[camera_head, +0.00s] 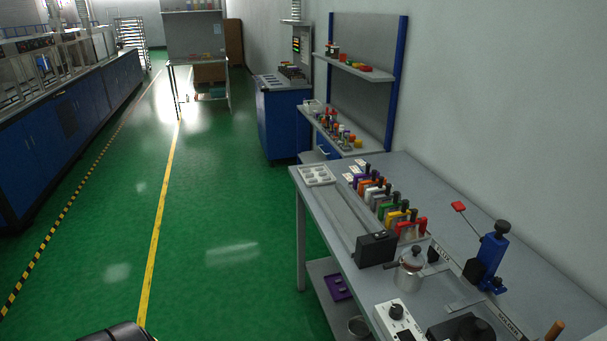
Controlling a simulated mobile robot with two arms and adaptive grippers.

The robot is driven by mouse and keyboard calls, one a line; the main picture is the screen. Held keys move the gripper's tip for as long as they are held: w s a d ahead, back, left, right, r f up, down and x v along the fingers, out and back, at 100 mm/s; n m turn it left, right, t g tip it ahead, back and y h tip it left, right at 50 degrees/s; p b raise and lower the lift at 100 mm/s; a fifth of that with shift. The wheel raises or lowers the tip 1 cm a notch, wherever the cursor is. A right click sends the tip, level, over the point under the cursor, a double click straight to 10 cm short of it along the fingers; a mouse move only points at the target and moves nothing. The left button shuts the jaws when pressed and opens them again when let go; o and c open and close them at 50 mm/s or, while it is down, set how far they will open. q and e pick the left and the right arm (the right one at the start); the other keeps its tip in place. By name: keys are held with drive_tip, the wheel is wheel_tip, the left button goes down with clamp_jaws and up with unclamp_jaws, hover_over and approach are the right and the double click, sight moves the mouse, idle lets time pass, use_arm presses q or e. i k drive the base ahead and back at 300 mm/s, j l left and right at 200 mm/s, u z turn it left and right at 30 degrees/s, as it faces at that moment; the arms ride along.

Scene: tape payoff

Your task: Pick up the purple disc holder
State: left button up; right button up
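A purple holder (361,177) stands at the far end of a row of coloured holders on the grey workbench at right. It is small in the view and partly covered by its neighbours, with a dark knob above it. An orange holder (368,185) stands right beside it on the near side. Neither of my grippers shows clearly. A dark rounded part, probably mine, shows at the bottom left edge, well away from the bench.
Green (387,210), yellow (396,216) and red (410,228) holders continue the row. A black box (376,250), a metal pot (410,275) and a blue lever press (492,255) stand nearer. A purple tray (338,287) lies on the lower shelf. The green floor left of the bench is clear.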

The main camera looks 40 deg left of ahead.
sight(368, 175)
drive_tip(key=u, duration=1)
drive_tip(key=z, duration=1.95)
drive_tip(key=u, duration=1.95)
drive_tip(key=z, duration=0.35)
drive_tip(key=i+j+z, duration=0.15)
drive_tip(key=z, duration=0.25)
drive_tip(key=j+z, duration=0.15)
drive_tip(key=z, duration=0.2)
drive_tip(key=i+j+z, duration=0.25)
drive_tip(key=j+z, duration=0.25)
drive_tip(key=j, duration=0.75)
drive_tip(key=j+z, duration=0.5)
drive_tip(key=j, duration=0.75)
